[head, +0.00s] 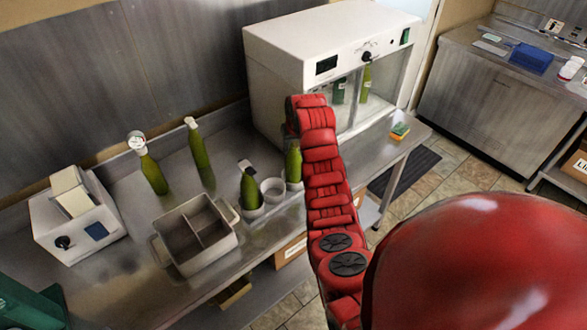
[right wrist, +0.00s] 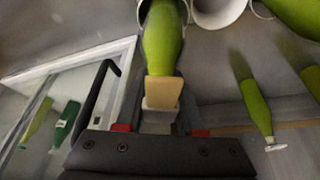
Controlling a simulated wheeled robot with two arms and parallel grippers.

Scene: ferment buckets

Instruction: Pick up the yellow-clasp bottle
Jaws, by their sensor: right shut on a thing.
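The bottle with the tan-yellow clasp (right wrist: 163,92) is green (right wrist: 163,42) and shows in the right wrist view. Its base end sits at a white ring-shaped holder. My right gripper (right wrist: 160,122) is shut at its top end, around the clasp and neck. In the head view, a green bottle (head: 293,160) in the rightmost holder, partly behind my red right arm, appears to be the same one; its top and my gripper's fingers are hidden there. My left gripper is not in view.
Beside it are an empty white holder (head: 272,188) and another green bottle (head: 250,190) in a holder. Two more bottles (head: 153,173) (head: 200,155) stand further left. A white glass-fronted cabinet (head: 290,50) stands close behind my arm. A two-part metal bin (head: 193,235) is at front.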

